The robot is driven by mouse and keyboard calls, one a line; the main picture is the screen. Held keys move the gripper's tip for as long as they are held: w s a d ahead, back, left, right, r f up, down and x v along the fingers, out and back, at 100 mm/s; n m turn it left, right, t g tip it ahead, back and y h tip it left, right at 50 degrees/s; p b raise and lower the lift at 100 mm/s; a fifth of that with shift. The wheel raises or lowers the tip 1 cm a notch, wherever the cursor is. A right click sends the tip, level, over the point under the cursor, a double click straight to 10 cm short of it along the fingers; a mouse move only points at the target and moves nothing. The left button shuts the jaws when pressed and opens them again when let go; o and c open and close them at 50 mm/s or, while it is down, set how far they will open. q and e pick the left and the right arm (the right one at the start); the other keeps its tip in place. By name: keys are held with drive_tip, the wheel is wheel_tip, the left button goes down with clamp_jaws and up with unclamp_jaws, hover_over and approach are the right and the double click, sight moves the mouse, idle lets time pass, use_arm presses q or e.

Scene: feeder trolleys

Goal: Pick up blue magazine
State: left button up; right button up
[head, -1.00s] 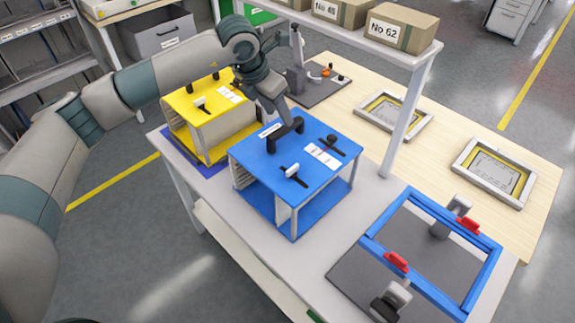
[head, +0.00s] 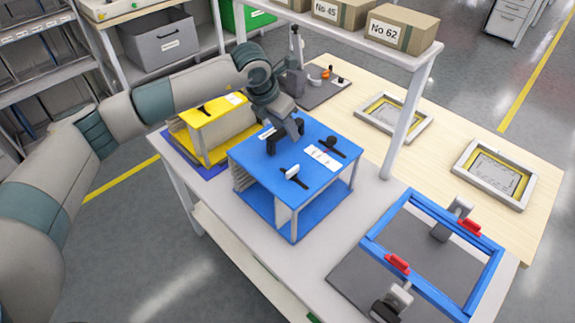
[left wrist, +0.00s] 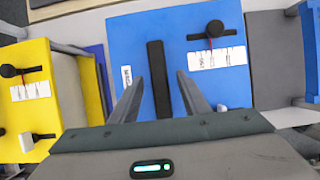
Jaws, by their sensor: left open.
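The blue magazine (head: 262,166) stands upright on the grey table in the head view, with a black handle (head: 271,147) on its top plate. Its blue top also shows in the left wrist view (left wrist: 200,22), with the black handle (left wrist: 157,70) running lengthwise. My left gripper (head: 290,133) is over the handle in the head view. In the left wrist view its two fingers (left wrist: 158,95) are apart, one on each side of the handle. Part of the handle is hidden behind the gripper in the head view. My right gripper is not in view.
A yellow magazine (head: 215,117) stands close on the left of the blue one. A blue frame with red clamps (head: 372,245) lies at the right front. A shelf with boxes (head: 403,30) and its post (head: 405,120) rise behind.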

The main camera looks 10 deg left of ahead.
use_arm(q)
drive_tip(key=shift+x, duration=0.75)
drive_tip(key=shift+c, duration=0.7)
clamp_jaws()
idle(0.3)
drive_tip(key=shift+w+r, duration=0.15)
drive_tip(key=shift+r, duration=0.05)
